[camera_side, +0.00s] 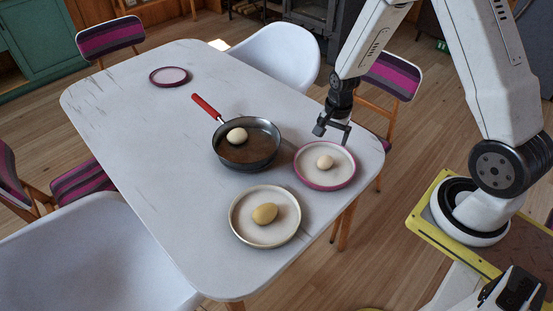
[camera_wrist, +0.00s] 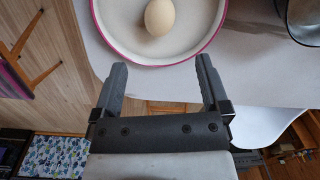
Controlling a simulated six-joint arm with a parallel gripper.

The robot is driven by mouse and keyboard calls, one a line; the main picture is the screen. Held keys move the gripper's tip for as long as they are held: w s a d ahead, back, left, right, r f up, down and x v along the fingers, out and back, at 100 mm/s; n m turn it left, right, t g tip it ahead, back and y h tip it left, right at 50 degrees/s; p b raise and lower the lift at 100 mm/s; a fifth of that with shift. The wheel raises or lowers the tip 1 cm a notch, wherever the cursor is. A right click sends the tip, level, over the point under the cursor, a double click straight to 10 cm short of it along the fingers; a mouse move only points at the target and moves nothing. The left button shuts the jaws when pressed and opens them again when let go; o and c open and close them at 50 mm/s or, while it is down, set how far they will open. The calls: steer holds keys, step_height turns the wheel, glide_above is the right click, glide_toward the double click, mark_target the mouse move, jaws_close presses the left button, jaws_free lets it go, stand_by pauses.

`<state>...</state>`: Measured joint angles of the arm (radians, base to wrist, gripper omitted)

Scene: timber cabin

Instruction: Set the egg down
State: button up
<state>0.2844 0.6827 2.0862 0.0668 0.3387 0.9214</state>
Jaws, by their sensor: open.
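A pale egg (camera_side: 325,162) rests on a white plate with a magenta rim (camera_side: 312,183) at the table's right side. In the wrist view the egg (camera_wrist: 160,17) lies on the same plate (camera_wrist: 185,50), ahead of the fingertips and apart from them. My gripper (camera_side: 332,131) is above the table beside the plate's far edge. In the wrist view my gripper (camera_wrist: 161,72) has its two fingers spread with nothing between them. A second pale egg (camera_side: 237,136) is in a dark pan (camera_side: 262,160).
The pan's red handle (camera_side: 207,108) points to the back left. A small magenta-rimmed dish (camera_side: 168,76) stands at the far end of the white table (camera_side: 140,130). The table's left half is clear. White chairs (camera_side: 275,55) and striped chairs stand around it.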

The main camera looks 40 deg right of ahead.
steer(key=shift+r, duration=0.95)
steer(key=s+a+r+n+t, duration=0.2)
steer(key=s+a+r+n, duration=0.6)
steer(key=n, duration=0.6)
step_height(320, 180, up, 3)
steer(key=shift+s+a+r+n, duration=0.15)
steer(key=shift+s+a+n, duration=0.15)
steer(key=shift+a, duration=0.85)
